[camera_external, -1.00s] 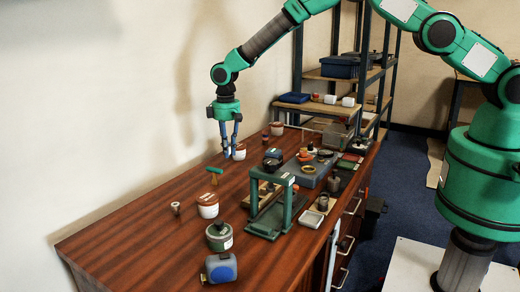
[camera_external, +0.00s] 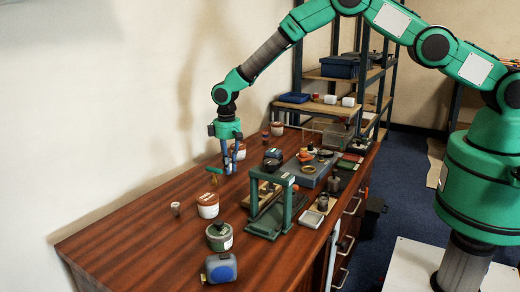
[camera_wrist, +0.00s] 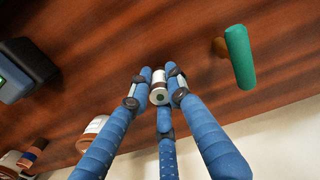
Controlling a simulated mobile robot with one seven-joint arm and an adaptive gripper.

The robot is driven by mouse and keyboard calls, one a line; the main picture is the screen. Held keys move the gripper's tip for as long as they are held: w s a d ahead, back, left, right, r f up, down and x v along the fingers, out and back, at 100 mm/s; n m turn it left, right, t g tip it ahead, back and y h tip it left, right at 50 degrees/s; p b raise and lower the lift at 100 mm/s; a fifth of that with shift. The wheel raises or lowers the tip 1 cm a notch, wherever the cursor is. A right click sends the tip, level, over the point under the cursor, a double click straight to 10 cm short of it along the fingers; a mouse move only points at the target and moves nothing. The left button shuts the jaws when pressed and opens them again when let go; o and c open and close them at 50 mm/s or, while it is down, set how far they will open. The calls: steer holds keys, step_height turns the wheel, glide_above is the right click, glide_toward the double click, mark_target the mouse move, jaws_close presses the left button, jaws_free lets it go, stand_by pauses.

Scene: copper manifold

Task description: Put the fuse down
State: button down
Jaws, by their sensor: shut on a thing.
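My gripper (camera_external: 228,172) hangs low over the back left part of the brown wooden bench (camera_external: 130,240), pointing down. In the wrist view its blue fingers (camera_wrist: 159,90) are closed around a small fuse (camera_wrist: 159,88), a short cylinder with a pale end and a brown band. The fuse is seen nearly end-on, with wood grain behind it. In the external view the fingers hide the fuse, and I cannot tell whether it touches the bench.
A green-handled tool (camera_wrist: 240,57) stands close beside the gripper. A white and brown jar (camera_external: 208,205), a small pale cylinder (camera_external: 176,208), a dark green pot (camera_external: 219,236) and a green frame (camera_external: 271,205) stand nearer the camera. The bench's left part is clear.

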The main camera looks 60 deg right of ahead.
steer(key=shift+f, duration=0.3)
steer(key=shift+f, duration=0.15)
steer(key=c, duration=1.6)
jaws_free()
step_height(320, 180, up, 12)
steer(key=p, duration=0.2)
steer(key=shift+p, duration=0.3)
steer(key=shift+r, duration=0.2)
